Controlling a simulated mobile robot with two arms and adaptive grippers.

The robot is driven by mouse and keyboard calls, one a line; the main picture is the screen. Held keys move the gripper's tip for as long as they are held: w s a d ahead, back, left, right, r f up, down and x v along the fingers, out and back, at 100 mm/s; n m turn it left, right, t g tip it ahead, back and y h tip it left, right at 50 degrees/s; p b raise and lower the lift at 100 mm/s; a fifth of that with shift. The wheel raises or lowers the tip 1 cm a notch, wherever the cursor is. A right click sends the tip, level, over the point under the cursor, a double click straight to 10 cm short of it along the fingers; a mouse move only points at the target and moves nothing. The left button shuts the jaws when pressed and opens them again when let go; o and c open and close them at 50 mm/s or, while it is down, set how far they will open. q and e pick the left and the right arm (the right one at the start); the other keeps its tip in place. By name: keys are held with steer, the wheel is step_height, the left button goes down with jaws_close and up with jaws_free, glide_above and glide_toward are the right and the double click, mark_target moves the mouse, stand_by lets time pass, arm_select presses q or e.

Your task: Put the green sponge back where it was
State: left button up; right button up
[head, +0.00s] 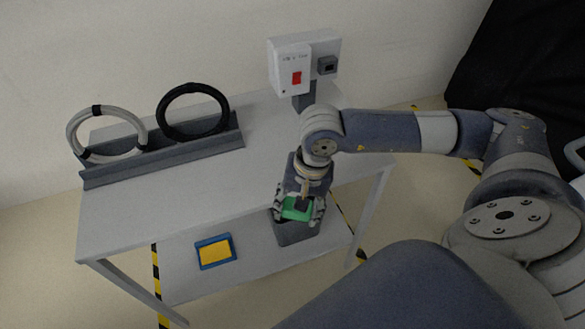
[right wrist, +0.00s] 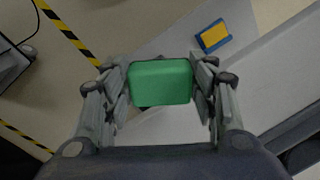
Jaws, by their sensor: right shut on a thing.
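The green sponge (head: 296,209) is between the fingers of my right gripper (head: 301,212) at the front right of the table in the head view. In the right wrist view the sponge (right wrist: 160,82) sits squarely between the two fingers of my right gripper (right wrist: 160,85), which are shut on it. The sponge is held up, with the grey box on the lower shelf behind it in the head view. My left gripper does not show in either view.
A grey table (head: 190,205) holds two cable coils, grey (head: 73,134) and black (head: 227,106), in a rack (head: 165,160). A white switch box (head: 289,68) stands behind. On the lower shelf are a blue-framed yellow block (head: 215,252) and a dark grey box (head: 297,233).

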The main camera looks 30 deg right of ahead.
steer(key=s+d+r+m+g+h, duration=0.1)
steer(key=s+d+r+m, duration=0.15)
steer(key=d, duration=0.85)
steer(key=shift+m, duration=0.25)
steer(key=w+a+p, duration=0.1)
steer(key=w, duration=0.4)
steer(key=w+a+p, duration=0.1)
steer(key=w, duration=0.5)
steer(key=w+a+f+p, duration=0.1)
steer(key=w, duration=0.4)
steer(key=shift+w+a+f+p, duration=0.1)
steer(key=shift+w+a+p, duration=0.1)
steer(key=shift+a+p, duration=0.15)
steer(key=shift+f+p, duration=0.75)
steer(key=shift+f, duration=0.85)
steer(key=shift+d+f, duration=0.1)
steer(key=shift+f, duration=0.1)
steer(key=o, duration=1.1)
steer(key=shift+c, duration=0.2)
